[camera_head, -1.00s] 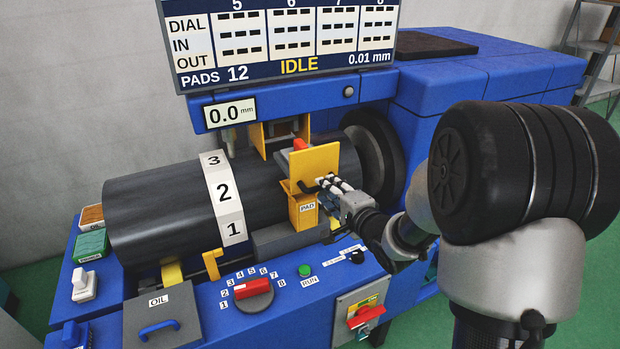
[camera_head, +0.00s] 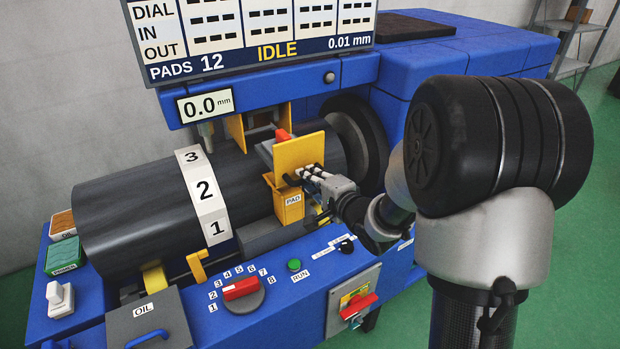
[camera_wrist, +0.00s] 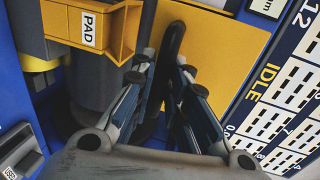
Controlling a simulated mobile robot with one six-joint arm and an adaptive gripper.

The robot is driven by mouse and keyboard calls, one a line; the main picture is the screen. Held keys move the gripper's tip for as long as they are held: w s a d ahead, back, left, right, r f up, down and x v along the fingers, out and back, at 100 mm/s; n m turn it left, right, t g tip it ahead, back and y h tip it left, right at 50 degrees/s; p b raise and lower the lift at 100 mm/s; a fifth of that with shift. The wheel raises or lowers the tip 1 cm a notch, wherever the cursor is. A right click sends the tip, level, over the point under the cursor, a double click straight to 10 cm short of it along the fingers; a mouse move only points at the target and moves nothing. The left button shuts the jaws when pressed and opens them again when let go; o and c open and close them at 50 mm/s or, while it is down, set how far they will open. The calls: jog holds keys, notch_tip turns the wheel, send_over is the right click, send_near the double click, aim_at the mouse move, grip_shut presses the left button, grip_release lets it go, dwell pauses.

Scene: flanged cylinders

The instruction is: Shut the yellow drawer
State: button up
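The yellow drawer's flat front panel (camera_head: 299,151) stands out from the blue machine, so the drawer is open. A red item (camera_head: 283,134) shows behind the panel. My gripper (camera_head: 303,171) is at the panel's lower part. In the wrist view the black handle (camera_wrist: 175,38) runs between my gripper's two fingers (camera_wrist: 167,72), against the yellow front (camera_wrist: 215,45). The fingers are close to the handle on both sides; whether they grip it is unclear. In the head view the fingers hide part of the handle.
A yellow box marked PAD (camera_head: 288,204) sits just below the panel. The dark numbered cylinder (camera_head: 130,205) lies to the left. Below are a red selector knob (camera_head: 241,289), a green RUN button (camera_head: 294,265) and a red switch (camera_head: 358,306). The display (camera_head: 265,50) reads IDLE.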

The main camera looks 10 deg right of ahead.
grip_shut()
dwell(0.3)
